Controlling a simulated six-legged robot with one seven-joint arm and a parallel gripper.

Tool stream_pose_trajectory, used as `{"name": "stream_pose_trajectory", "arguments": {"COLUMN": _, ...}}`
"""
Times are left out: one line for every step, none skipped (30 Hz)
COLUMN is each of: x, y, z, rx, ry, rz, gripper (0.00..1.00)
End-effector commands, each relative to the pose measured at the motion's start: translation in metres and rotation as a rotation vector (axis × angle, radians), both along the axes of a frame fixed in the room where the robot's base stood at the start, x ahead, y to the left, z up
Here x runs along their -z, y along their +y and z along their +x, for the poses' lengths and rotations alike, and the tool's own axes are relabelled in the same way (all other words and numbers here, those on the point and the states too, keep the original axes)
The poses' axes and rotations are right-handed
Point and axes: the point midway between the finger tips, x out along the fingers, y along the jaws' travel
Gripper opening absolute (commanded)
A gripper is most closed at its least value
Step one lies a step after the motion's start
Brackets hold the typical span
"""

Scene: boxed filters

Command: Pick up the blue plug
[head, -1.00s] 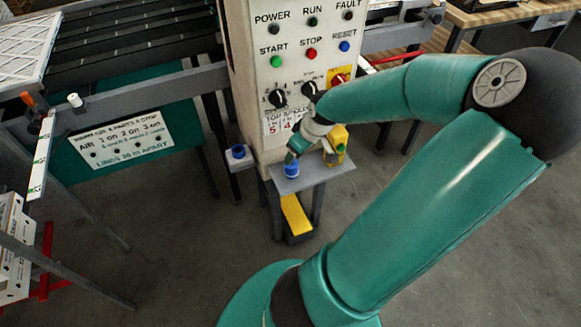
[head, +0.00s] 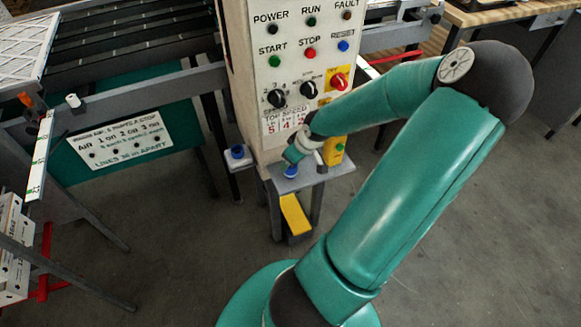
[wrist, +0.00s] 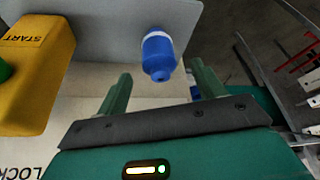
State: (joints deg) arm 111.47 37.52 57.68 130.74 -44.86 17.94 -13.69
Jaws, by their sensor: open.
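The blue plug (head: 290,171) stands on a small grey shelf (head: 318,174) in front of the control panel. In the wrist view the plug (wrist: 160,54) is a blue cylinder with a pale band, and its narrow end faces me. My gripper (wrist: 160,76) is open and empty. The plug lies just past the fingertips, roughly centred between them, with no contact visible. In the head view my gripper (head: 291,156) hangs right above the plug and partly hides it.
A yellow start box (head: 335,147) with a green button stands on the shelf, right of my gripper. Another blue part (head: 237,152) sits on a small bracket to the left. The control panel (head: 290,60) rises directly behind. Open floor lies right of the shelf.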

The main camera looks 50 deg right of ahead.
Motion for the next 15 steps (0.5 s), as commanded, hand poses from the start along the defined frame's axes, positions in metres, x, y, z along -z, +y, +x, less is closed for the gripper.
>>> {"name": "stream_pose_trajectory", "arguments": {"x": 0.002, "y": 0.0, "z": 0.001, "rx": -0.002, "ry": 0.0, "rz": 0.0, "gripper": 0.69}}
{"name": "stream_pose_trajectory", "arguments": {"x": 0.002, "y": 0.0, "z": 0.002, "rx": -0.002, "ry": -0.001, "rz": 0.0, "gripper": 0.69}}
{"name": "stream_pose_trajectory", "arguments": {"x": 0.004, "y": 0.0, "z": 0.003, "rx": -0.002, "ry": 0.0, "rz": 0.0, "gripper": 0.69}}
{"name": "stream_pose_trajectory", "arguments": {"x": 0.006, "y": 0.0, "z": 0.003, "rx": 0.0, "ry": 0.0, "rz": 0.001, "gripper": 0.69}}
{"name": "stream_pose_trajectory", "arguments": {"x": 0.008, "y": -0.001, "z": 0.005, "rx": -0.001, "ry": 0.0, "rz": 0.001, "gripper": 0.69}}
{"name": "stream_pose_trajectory", "arguments": {"x": 0.011, "y": -0.001, "z": 0.007, "rx": -0.004, "ry": 0.0, "rz": -0.001, "gripper": 0.69}}
{"name": "stream_pose_trajectory", "arguments": {"x": 0.014, "y": -0.001, "z": 0.009, "rx": -0.003, "ry": 0.001, "rz": 0.001, "gripper": 0.69}}
{"name": "stream_pose_trajectory", "arguments": {"x": 0.018, "y": -0.001, "z": 0.011, "rx": -0.004, "ry": 0.001, "rz": 0.0, "gripper": 0.69}}
{"name": "stream_pose_trajectory", "arguments": {"x": 0.023, "y": -0.001, "z": 0.014, "rx": -0.004, "ry": 0.0, "rz": 0.002, "gripper": 0.69}}
{"name": "stream_pose_trajectory", "arguments": {"x": 0.026, "y": -0.001, "z": 0.016, "rx": -0.005, "ry": 0.0, "rz": 0.001, "gripper": 0.69}}
{"name": "stream_pose_trajectory", "arguments": {"x": 0.03, "y": -0.002, "z": 0.018, "rx": -0.005, "ry": 0.001, "rz": 0.001, "gripper": 0.69}}
{"name": "stream_pose_trajectory", "arguments": {"x": 0.034, "y": -0.002, "z": 0.019, "rx": -0.004, "ry": 0.001, "rz": 0.001, "gripper": 0.69}}
{"name": "stream_pose_trajectory", "arguments": {"x": 0.037, "y": -0.003, "z": 0.021, "rx": -0.003, "ry": 0.0, "rz": 0.001, "gripper": 0.69}}
{"name": "stream_pose_trajectory", "arguments": {"x": 0.04, "y": -0.003, "z": 0.022, "rx": -0.003, "ry": 0.0, "rz": 0.0, "gripper": 0.69}}
{"name": "stream_pose_trajectory", "arguments": {"x": 0.043, "y": -0.003, "z": 0.023, "rx": -0.001, "ry": 0.0, "rz": 0.001, "gripper": 0.69}}
